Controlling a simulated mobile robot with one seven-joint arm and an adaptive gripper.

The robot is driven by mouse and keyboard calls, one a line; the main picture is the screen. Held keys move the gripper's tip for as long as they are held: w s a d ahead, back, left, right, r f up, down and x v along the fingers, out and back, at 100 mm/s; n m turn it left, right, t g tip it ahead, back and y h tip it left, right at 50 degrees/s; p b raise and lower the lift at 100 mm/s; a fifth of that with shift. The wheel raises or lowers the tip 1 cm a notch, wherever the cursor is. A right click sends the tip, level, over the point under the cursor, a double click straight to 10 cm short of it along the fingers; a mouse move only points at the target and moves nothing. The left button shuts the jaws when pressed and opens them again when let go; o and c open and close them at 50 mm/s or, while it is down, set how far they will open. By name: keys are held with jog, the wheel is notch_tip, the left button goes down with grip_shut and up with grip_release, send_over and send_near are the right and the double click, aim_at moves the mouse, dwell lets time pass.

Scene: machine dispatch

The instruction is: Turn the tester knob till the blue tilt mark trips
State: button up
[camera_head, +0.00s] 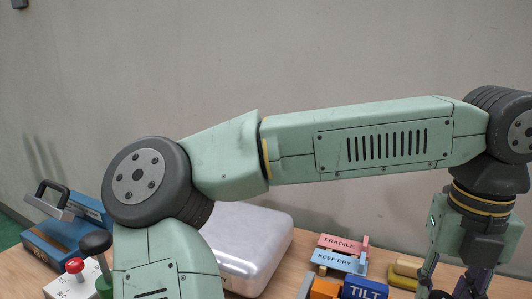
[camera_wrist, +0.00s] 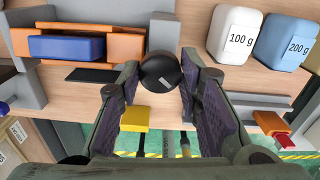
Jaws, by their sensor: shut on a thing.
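A round black knob (camera_wrist: 158,73) with a pale line on it shows in the wrist view. My gripper (camera_wrist: 161,82) is shut on the knob, one dark finger pad on each side; the fingers hide part of its sides. A blue block marked TILT (camera_head: 365,291) stands at the bottom edge of the head view. In the wrist view a blue block (camera_wrist: 66,47) sits in an orange holder (camera_wrist: 124,46), with no lettering visible. In the head view my gripper (camera_head: 450,288) is cut off at the lower right and the knob cannot be seen.
White 100 g (camera_wrist: 235,35) and blue 200 g (camera_wrist: 285,42) weights stand to the right. A yellow piece (camera_wrist: 134,117) and a red-tipped orange part (camera_wrist: 270,122) are near my fingers. FRAGILE (camera_head: 340,243) and KEEP DRY (camera_head: 333,259) pieces and a silver case (camera_head: 245,240) are on the table.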

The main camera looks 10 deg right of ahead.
jog(key=n, duration=0.3)
jog(key=shift+n, duration=1)
jog(key=n, duration=0.3)
jog(key=o, duration=1.1)
jog(key=shift+r, duration=2)
